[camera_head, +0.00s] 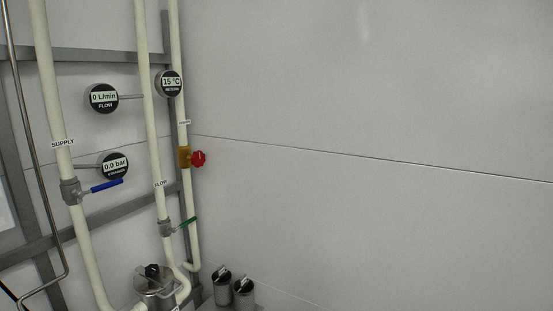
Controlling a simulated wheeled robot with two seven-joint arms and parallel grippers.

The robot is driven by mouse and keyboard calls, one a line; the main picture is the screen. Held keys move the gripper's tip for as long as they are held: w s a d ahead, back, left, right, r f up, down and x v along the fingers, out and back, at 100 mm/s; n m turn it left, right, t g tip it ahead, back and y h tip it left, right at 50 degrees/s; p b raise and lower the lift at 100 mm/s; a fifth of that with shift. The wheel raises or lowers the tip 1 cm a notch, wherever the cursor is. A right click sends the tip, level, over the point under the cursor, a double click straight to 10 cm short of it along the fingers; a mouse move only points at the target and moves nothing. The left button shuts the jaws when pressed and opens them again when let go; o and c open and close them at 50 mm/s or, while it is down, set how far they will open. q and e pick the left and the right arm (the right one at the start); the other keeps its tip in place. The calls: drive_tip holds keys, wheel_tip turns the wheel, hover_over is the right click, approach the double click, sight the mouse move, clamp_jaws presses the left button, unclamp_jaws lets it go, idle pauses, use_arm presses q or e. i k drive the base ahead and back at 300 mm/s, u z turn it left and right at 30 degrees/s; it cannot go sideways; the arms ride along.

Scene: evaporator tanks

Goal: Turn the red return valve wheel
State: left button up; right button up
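The red return valve wheel (199,158) is a small red knob on a brass valve body (184,157). The body sits on the rightmost cream pipe (177,110), left of the picture's middle. The wheel faces right, and nothing touches or covers it. A small label above it on the same pipe is too small to read surely. Neither of my grippers shows in the head view.
A blue lever (106,186) sits on the SUPPLY pipe (47,85) and a green lever (187,222) lower near the FLOW pipe (151,105). Round gauges (101,98) stand out between the pipes. Metal canisters (222,288) stand below. The wall on the right is bare.

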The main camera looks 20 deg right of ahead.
sight(198, 159)
drive_tip(key=u, duration=0.35)
drive_tip(key=k, duration=0.6)
drive_tip(key=z, duration=0.05)
drive_tip(key=i, duration=0.5)
drive_tip(key=z, duration=1)
drive_tip(key=i, duration=1)
drive_tip(key=u, duration=0.65)
drive_tip(key=i, duration=0.85)
drive_tip(key=u, duration=0.8)
